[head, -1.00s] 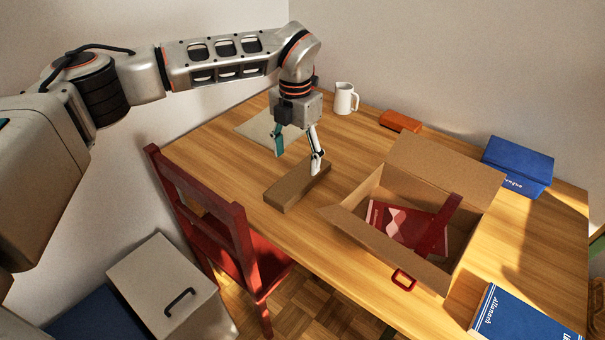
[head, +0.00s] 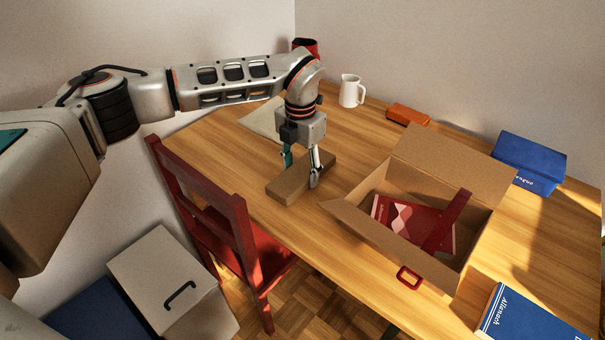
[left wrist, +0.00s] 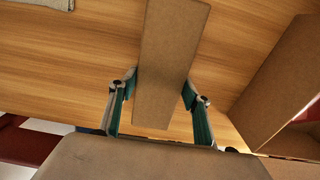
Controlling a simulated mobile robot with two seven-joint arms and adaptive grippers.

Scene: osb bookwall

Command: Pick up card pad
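The card pad, which I take to be the long brown block (head: 289,187), lies flat on the wooden table near the front left edge. It also shows in the left wrist view (left wrist: 170,45), running up between the fingers. My left gripper (head: 300,170) points down over the pad with one finger on each long side. In the left wrist view the gripper (left wrist: 160,92) is open, its green-lined fingers beside the pad's sides with narrow gaps; I see no clear grip. My right gripper is not in view.
An open cardboard box (head: 352,218) with red items stands right of the pad. A red chair (head: 220,215) stands at the table's front edge.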

